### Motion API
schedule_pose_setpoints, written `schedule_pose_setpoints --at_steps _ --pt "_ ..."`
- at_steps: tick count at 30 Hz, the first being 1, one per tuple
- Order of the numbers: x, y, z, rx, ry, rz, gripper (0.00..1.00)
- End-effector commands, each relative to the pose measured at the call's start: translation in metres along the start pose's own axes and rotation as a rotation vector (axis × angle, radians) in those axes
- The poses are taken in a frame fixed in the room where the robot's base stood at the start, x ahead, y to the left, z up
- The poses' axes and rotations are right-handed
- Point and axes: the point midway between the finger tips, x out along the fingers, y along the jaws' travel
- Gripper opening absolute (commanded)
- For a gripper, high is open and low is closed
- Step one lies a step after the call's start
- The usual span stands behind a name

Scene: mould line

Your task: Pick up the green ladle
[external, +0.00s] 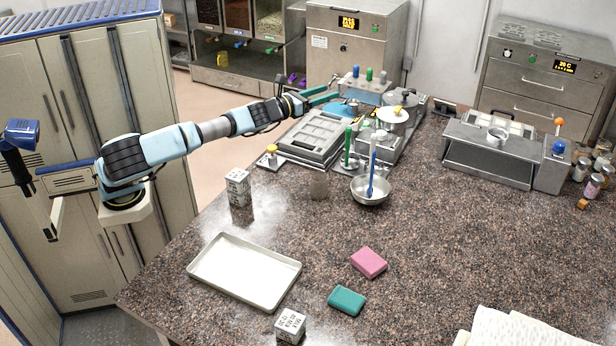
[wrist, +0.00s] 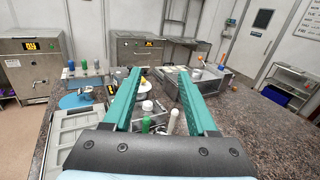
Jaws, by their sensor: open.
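A green upright handle (external: 348,145), which looks like the green ladle, stands on the counter beside the metal hotplate unit, left of the steel bowl. Its lower end is hard to make out. A green tip (wrist: 146,124) between my fingers in the wrist view may be the same handle. My gripper (external: 322,98) has teal fingers. It is open and empty, beyond and above the ladle, near the back left of the counter. In the wrist view my gripper (wrist: 160,76) shows its two fingers spread apart.
A steel bowl (external: 370,196) holds a blue-handled tool (external: 371,172). A grey flat mould tray (external: 310,137) and lidded pots (external: 394,117) crowd the area. A white tray (external: 244,275), pink block (external: 369,262) and teal block (external: 346,300) lie in front.

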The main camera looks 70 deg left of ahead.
Motion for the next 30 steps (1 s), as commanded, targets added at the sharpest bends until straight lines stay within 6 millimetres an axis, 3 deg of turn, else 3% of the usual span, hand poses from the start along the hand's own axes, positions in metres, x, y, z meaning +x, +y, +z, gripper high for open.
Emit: schedule_pose_setpoints --at_steps 1,8,12,18,30 --pt "0.001 0.006 -0.020 0.000 0.013 0.013 0.58" --pt "0.001 0.011 -0.090 -0.002 0.015 0.015 0.58" --pt "0.000 0.014 -0.141 -0.003 0.017 0.016 0.58" --pt "-0.001 0.017 -0.196 -0.006 0.016 0.015 0.58" --pt "0.049 0.018 -0.204 -0.010 0.014 0.015 0.58"
